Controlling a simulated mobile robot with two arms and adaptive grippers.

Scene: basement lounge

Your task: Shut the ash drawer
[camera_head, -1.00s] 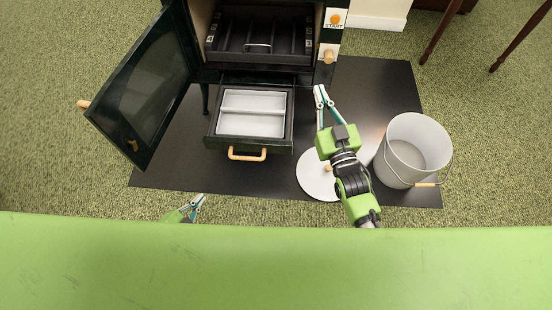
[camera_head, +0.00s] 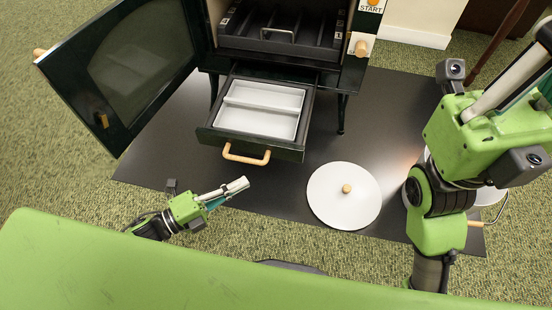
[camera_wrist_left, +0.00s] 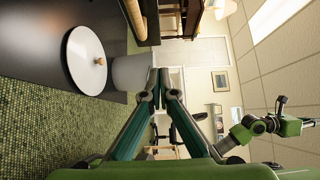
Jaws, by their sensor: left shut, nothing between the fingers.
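The ash drawer (camera_head: 285,150) sticks out from under the black stove, open, with a light grey ash pan (camera_head: 258,108) in it. Its wooden handle (camera_head: 246,155) faces me and also shows in the left wrist view (camera_wrist_left: 144,22).
The stove's glass door (camera_head: 140,60) stands open at the left. A white round lid (camera_head: 330,205) lies on the black floor plate (camera_head: 385,120), right of my left gripper. A pale bucket (camera_wrist_left: 132,72) is partly hidden behind my right arm in the head view.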

